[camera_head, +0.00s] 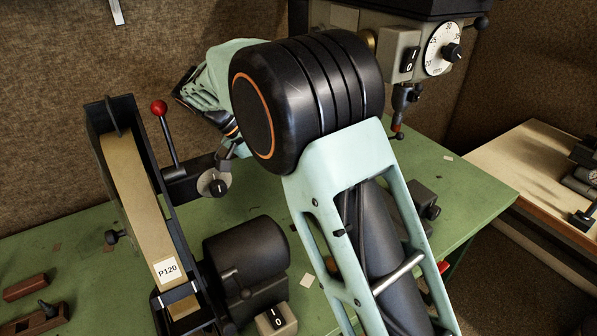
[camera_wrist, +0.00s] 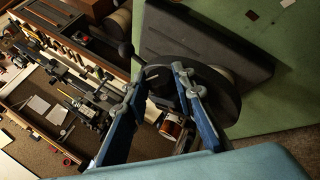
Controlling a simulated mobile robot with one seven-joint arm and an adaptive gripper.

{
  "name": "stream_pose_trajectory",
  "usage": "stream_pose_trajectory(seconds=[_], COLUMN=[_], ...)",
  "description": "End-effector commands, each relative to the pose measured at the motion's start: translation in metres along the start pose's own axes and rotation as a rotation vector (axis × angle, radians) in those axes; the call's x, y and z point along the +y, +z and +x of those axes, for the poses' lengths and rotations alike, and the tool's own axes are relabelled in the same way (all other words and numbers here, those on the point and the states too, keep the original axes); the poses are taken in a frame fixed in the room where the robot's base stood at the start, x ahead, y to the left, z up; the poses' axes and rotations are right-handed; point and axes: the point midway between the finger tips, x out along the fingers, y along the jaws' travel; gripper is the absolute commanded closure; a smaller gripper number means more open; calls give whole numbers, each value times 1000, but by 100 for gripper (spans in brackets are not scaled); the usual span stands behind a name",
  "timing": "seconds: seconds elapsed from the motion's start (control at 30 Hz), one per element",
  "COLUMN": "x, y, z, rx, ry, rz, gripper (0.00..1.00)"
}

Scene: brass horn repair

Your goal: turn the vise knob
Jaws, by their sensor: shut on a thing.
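My gripper (camera_head: 227,152) reaches down beyond my bent arm in the head view, just above a pale round disc (camera_head: 208,184) with a black knob (camera_head: 219,188) at its middle. In the wrist view, the two blue fingers of my gripper (camera_wrist: 162,80) are shut on a dark knob. Behind the fingertips is a dark round disc (camera_wrist: 217,92) beside a black block. The contact is shadowed and partly hidden by the fingers. I cannot tell from these frames whether this knob belongs to a vise.
A belt sander (camera_head: 130,180) with a red-ball lever (camera_head: 159,108) stands close on the left. A drill press (camera_head: 400,40) stands at the back right, with a dark block (camera_head: 424,195) below it. The green bench (camera_head: 470,185) has free room at right. A second bench (camera_head: 525,165) stands beyond.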

Motion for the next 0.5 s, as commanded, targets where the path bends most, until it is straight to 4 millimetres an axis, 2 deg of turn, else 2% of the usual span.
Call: stream_pose_trajectory(seconds=[0.07,0.1,0.23,0.5], x=[0,0,0,0], y=[-1,-1,-1,0], z=[0,0,0,-1], rx=[2,2,1,1], ry=[-1,-1,-1,-1], rz=[1,1,1,1], gripper=[100,74,60,59])
